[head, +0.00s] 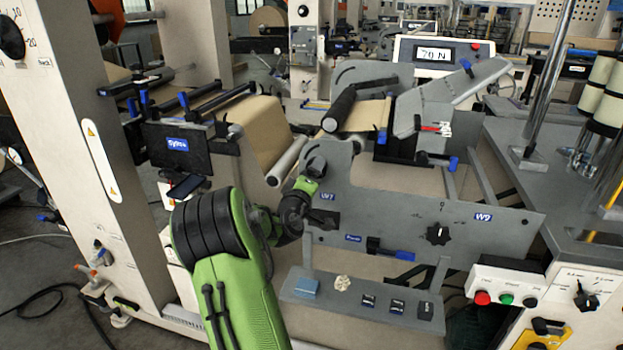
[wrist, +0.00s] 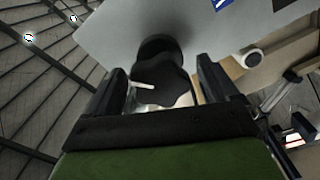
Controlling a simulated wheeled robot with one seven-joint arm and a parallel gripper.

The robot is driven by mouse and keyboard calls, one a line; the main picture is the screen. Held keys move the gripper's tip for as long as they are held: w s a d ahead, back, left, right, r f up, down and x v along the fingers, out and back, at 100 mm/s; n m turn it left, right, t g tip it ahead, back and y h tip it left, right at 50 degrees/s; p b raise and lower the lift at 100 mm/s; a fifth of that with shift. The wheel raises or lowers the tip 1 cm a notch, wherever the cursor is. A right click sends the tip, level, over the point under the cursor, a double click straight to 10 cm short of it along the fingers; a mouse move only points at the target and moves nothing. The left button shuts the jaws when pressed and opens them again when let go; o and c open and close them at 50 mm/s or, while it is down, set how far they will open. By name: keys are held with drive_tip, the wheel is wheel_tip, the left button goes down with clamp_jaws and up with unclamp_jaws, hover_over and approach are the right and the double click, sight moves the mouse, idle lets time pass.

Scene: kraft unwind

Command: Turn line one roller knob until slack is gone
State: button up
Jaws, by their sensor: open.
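A black lobed knob (wrist: 165,82) with a white pointer mark shows in the wrist view, mounted on the grey panel. My gripper (wrist: 163,68) is open, with one finger on either side of this knob; I cannot tell whether they touch it. In the head view my gripper (head: 318,205) is at the left part of the grey panel (head: 390,200), beside a blue label, and the knob there is mostly hidden by it. A second black knob (head: 438,233) sits farther right on the panel, beside another blue label. Brown kraft web (head: 262,132) runs over rollers behind the panel.
A small shelf (head: 360,308) below the panel holds a blue block (head: 306,287), a pale lump (head: 342,283) and several dark pieces. A box with red and green buttons (head: 505,297) stands at the lower right. A numeric display (head: 447,54) is above.

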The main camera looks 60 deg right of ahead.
drive_tip(key=s+a+b, duration=0.1)
drive_tip(key=a+b, duration=0.3)
drive_tip(key=a, duration=0.2)
drive_tip(key=shift+a, duration=0.35)
drive_tip(key=w+a+f+m+t+y, duration=0.15)
drive_tip(key=a+y, duration=0.25)
drive_tip(key=a, duration=0.4)
drive_tip(key=w+a+f+t+y, duration=0.1)
drive_tip(key=w+a+y, duration=0.15)
drive_tip(key=a, duration=0.65)
drive_tip(key=w+a+f+t+y, duration=0.2)
drive_tip(key=a+y, duration=0.3)
drive_tip(key=a, duration=0.3)
drive_tip(key=s+a+f+n+g+y, duration=0.1)
drive_tip(key=s+a+n+y, duration=0.15)
drive_tip(key=s+a, duration=0.55)
drive_tip(key=s+a+f+n+g+y, duration=0.15)
drive_tip(key=s+a+y, duration=0.25)
drive_tip(key=a, duration=0.9)
wheel_tip(320, 180, up, 17)
drive_tip(key=p, duration=1.6)
drive_tip(key=shift+d+r+t+p, duration=0.2)
drive_tip(key=shift+d+t+p, duration=0.15)
drive_tip(key=shift+t+p, duration=0.05)
